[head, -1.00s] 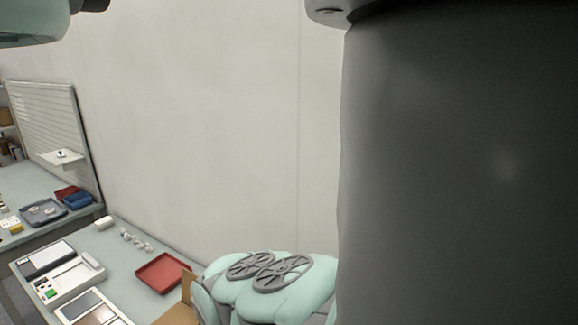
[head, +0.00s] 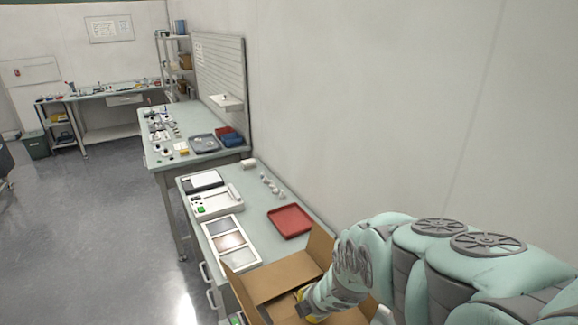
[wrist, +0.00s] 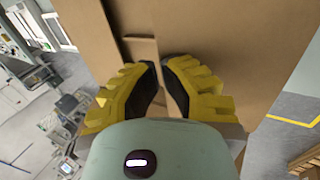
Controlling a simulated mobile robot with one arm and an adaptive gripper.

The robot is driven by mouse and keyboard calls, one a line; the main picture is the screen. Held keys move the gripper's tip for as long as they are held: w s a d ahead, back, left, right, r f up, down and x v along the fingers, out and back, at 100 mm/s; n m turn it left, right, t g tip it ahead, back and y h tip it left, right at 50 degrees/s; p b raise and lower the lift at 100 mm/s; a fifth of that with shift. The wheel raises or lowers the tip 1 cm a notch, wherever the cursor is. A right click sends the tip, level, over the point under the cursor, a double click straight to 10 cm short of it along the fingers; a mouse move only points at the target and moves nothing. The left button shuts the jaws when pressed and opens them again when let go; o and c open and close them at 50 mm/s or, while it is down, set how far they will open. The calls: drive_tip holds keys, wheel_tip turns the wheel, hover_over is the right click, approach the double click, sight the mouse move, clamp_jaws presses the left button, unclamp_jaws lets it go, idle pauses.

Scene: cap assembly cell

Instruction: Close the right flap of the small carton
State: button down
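The brown carton (head: 283,278) stands at the lower middle of the head view. One flap (head: 320,246) stands up on its far right side and another flap (head: 240,292) stands at its left. A flat panel lies between them. My arm hides the carton's near right part, so I cannot tell how the right flap lies. My gripper (wrist: 160,66) has yellow fingers with dark pads, close together over cardboard (wrist: 225,35) in the wrist view. A narrow gap shows between the pads. I cannot tell whether they pinch a cardboard edge.
A red tray (head: 290,221) lies on the table behind the carton. White devices and a panel box (head: 230,242) stand to its left. A wall runs along the right. Open floor (head: 95,215) lies to the left.

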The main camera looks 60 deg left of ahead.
drive_tip(key=shift+b+x, duration=0.95)
drive_tip(key=shift+x, duration=0.15)
drive_tip(key=shift+d+f, duration=0.1)
drive_tip(key=shift+d, duration=0.15)
drive_tip(key=shift+d+f+p, duration=0.3)
drive_tip(key=shift+d+p, duration=0.25)
drive_tip(key=shift+a+r, duration=0.1)
drive_tip(key=shift+r, duration=0.35)
wheel_tip(320, 180, up, 13)
drive_tip(key=p, duration=1)
drive_tip(key=shift+p, duration=0.3)
drive_tip(key=shift+r, duration=0.1)
